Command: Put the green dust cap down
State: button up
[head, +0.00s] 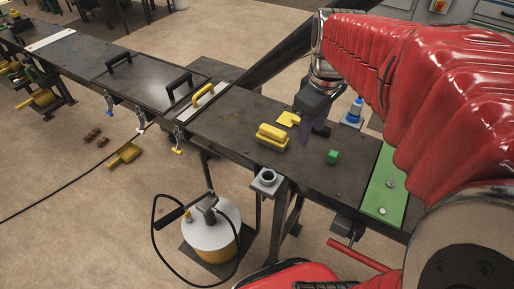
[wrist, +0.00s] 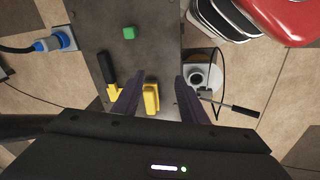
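The green dust cap (head: 333,157) sits on the dark bench top, to the right of my gripper (head: 314,138) in the head view. In the wrist view the cap (wrist: 129,32) shows near the top, beyond the fingertips and clear of them. My gripper (wrist: 160,80) points down over the bench with its two dark fingers spread apart. Nothing is held between them. A yellow block (wrist: 151,98) shows in the gap between the fingers, but in the head view it lies on the bench to the left of the gripper.
Beside the yellow block (head: 272,135) lies a yellow-and-black tool (wrist: 108,72). A blue plug (head: 354,112) is at the bench's far edge. A green plate (head: 385,190) with metal knobs covers the right part. A white-topped drum (head: 212,232) stands on the floor in front.

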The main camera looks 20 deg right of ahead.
jog(key=s+a+m+t, duration=0.2)
jog(key=s+a, duration=0.1)
jog(key=a, duration=0.4)
jog(key=s+a+m+t, duration=0.1)
jog(key=s+a+m, duration=0.1)
jog(key=s+a, duration=0.2)
jog(key=a, duration=0.3)
jog(key=shift+s+a+f+m+t+y, duration=0.25)
jog(key=shift+a+f+m+t+y, duration=0.15)
jog(key=shift+c, duration=0.3)
dwell(0.4)
